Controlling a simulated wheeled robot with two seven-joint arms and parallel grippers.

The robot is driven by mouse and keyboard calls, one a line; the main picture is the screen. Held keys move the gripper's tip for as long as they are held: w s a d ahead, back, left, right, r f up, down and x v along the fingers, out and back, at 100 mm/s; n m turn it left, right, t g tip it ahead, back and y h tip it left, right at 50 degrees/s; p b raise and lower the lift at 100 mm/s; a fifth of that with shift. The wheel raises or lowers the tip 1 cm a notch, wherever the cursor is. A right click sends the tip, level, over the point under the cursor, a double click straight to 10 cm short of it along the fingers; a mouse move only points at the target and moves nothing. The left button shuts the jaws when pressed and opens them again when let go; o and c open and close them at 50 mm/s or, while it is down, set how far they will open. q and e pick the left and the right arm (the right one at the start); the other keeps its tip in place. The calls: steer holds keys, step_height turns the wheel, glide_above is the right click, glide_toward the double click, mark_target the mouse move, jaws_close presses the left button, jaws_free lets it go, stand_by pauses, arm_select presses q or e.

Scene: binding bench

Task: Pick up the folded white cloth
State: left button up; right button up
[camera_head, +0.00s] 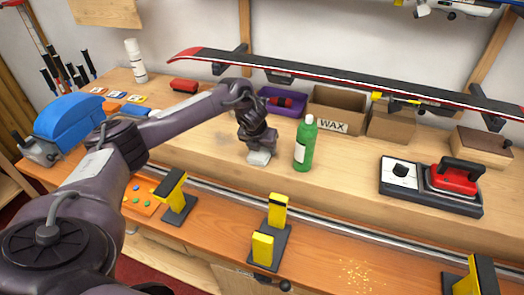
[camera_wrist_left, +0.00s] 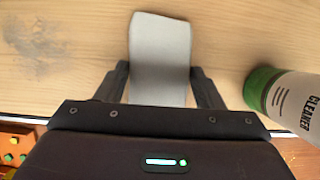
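The folded white cloth (camera_head: 259,157) lies on the wooden bench, left of the green bottle. In the left wrist view the cloth (camera_wrist_left: 160,50) is a pale, narrow block with rounded corners, and its near end is hidden by my gripper body. My left gripper (camera_head: 257,144) points down right over the cloth. In the left wrist view the fingers of my left gripper (camera_wrist_left: 160,72) are apart, one along each side of the cloth, with their tips close to its edges. Whether they touch it is unclear. My right gripper is not in view.
The green cleaner bottle (camera_head: 305,145) stands close to the right of my left gripper; it also shows in the wrist view (camera_wrist_left: 285,97). Behind are a purple bin (camera_head: 270,94) and a wax box (camera_head: 335,105). A ski (camera_head: 350,83) spans above the bench. Yellow clamps (camera_head: 277,210) stand in front.

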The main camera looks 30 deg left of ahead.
mark_target(262, 149)
arm_select(q)
steer(key=c, duration=0.4)
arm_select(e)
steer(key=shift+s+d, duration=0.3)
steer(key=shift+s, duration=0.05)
arm_select(q)
steer(key=shift+r, duration=0.1)
